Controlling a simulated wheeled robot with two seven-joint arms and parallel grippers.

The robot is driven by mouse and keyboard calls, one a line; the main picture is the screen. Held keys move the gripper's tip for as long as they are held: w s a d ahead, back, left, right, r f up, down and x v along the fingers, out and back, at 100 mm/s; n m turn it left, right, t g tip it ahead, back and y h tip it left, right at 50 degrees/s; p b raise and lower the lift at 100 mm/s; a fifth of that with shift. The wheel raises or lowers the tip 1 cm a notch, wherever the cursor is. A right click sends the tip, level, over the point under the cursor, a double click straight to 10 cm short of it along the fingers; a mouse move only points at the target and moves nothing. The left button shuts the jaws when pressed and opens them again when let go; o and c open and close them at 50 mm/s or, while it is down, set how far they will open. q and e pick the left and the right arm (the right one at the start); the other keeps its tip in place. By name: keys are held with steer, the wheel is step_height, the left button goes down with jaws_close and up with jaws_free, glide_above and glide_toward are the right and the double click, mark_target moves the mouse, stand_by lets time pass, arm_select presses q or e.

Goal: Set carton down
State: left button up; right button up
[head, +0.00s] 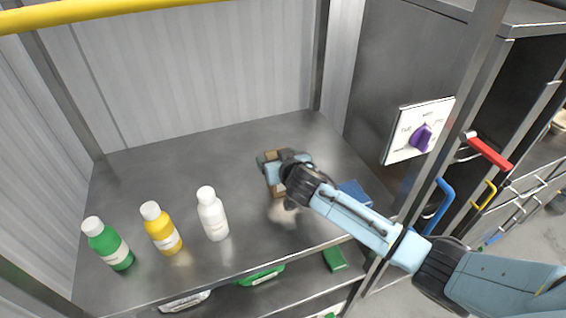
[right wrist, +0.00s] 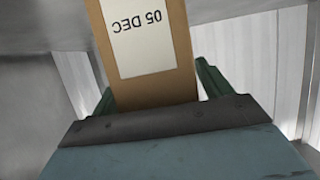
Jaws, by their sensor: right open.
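The brown carton (right wrist: 184,74) with a white label reading "05 DEC" stands between the green fingers of my right gripper (right wrist: 156,88) in the right wrist view. The fingers are open, one on each side of the carton, with a narrow gap showing at the right finger. In the head view my right gripper (head: 271,164) is over the steel shelf top (head: 150,185), and only small parts of the carton (head: 277,186) show beneath it. The carton's base is mostly hidden there. My left gripper is not in view.
A green bottle (head: 108,245), a yellow bottle (head: 162,230) and a white bottle (head: 212,215) stand at the front left. A blue block (head: 354,193) lies right of my gripper. A panel with a purple knob (head: 422,137) is at the right. The back left is clear.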

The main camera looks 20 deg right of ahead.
steer(key=v, duration=1.2)
